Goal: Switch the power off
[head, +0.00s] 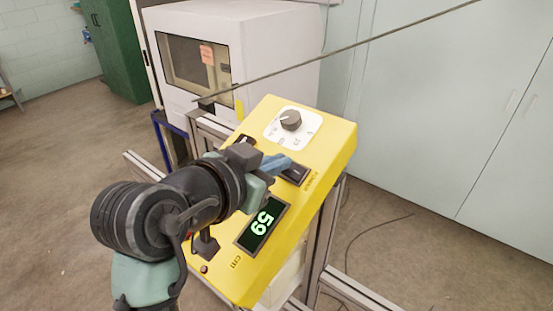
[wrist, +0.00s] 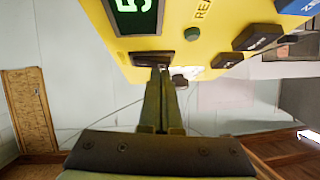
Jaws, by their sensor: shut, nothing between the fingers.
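A yellow control panel (head: 325,150) stands tilted on a metal frame. Its black power switch (head: 295,174) sits near the right edge, with lettering beside it. My gripper (head: 286,161) is shut and empty, its fingertips right at the switch. In the wrist view the closed fingertips (wrist: 161,70) overlap the edge of a black switch (wrist: 150,58); whether they touch it I cannot tell. The switch's rocker position is not clear. The green display (head: 262,224) is lit and reads 59; part of it shows in the wrist view (wrist: 135,14).
A grey dial (head: 291,120) on a white plate sits at the panel's top. The wrist view shows a green button (wrist: 192,34) and other switches (wrist: 258,37). A white machine (head: 270,50) stands behind, and a thin rod (head: 350,46) crosses above the panel.

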